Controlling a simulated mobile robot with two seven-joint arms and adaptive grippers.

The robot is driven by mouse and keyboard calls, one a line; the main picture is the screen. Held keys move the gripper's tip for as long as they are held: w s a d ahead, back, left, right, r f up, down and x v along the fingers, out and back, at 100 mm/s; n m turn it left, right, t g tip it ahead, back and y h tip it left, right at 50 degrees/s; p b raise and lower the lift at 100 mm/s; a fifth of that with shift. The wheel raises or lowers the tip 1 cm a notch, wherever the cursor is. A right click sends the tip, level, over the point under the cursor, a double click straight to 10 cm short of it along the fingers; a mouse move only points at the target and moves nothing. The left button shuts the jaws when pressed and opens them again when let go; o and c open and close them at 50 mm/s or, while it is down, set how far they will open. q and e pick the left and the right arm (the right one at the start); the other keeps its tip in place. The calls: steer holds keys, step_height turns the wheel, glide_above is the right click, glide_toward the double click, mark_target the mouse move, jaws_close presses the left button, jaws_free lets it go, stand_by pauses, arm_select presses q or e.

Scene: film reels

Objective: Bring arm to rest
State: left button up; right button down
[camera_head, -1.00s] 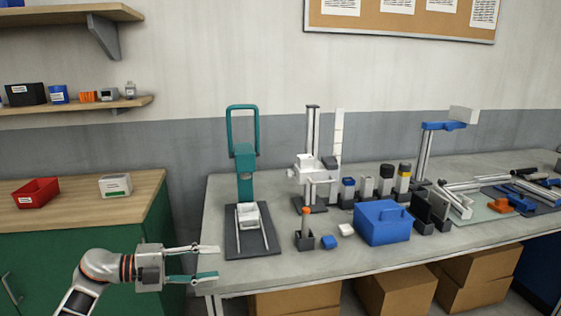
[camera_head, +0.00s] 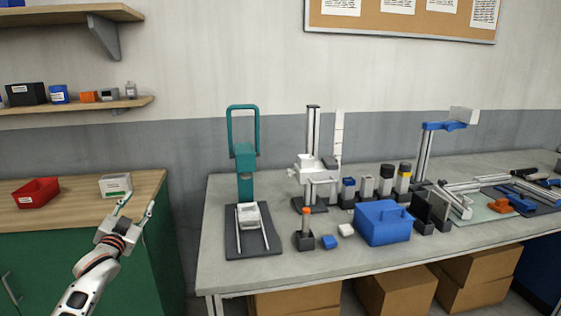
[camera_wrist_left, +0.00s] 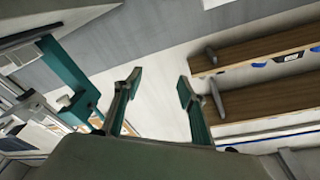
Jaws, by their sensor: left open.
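My left gripper (camera_head: 136,208) is in front of the right end of the wooden-topped green cabinet in the head view, fingers pointing up and slightly right. It is open with nothing between its fingers. In the left wrist view its two fingers (camera_wrist_left: 157,92) stand well apart, with the wall behind them. My right gripper does not show in either view.
A white box (camera_head: 115,186) and a red bin (camera_head: 36,193) sit on the cabinet top (camera_head: 75,205). A teal press (camera_head: 244,165), a blue box (camera_head: 382,223) and several small parts stand on the grey table (camera_head: 290,268). Wall shelves (camera_head: 75,106) hang above the cabinet.

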arm_select(q)
steer(key=s+d+f+g+h, duration=0.1)
steer(key=s+d+f+g, duration=0.15)
steer(key=s+f, duration=0.4)
steer(key=s+d+f+g, duration=0.1)
steer(key=s+d+f, duration=0.3)
steer(key=f, duration=0.6)
steer(key=s+d+f+g+h, duration=0.1)
steer(key=s+d+f, duration=0.35)
steer(key=f, duration=0.45)
steer(key=s+d+f+g, duration=0.1)
steer(key=s+d+f, duration=0.3)
steer(key=s, duration=0.7)
steer(key=s+d+f+g+h, duration=0.1)
steer(key=s+d+f, duration=0.3)
steer(key=s, duration=0.7)
steer(key=s+d+f+n+g+h, duration=0.1)
steer(key=s+d+f, duration=0.3)
steer(key=s, duration=0.7)
steer(key=shift+d+f+g, duration=0.2)
steer(key=shift+f+g, duration=0.35)
steer(key=shift+g, duration=0.1)
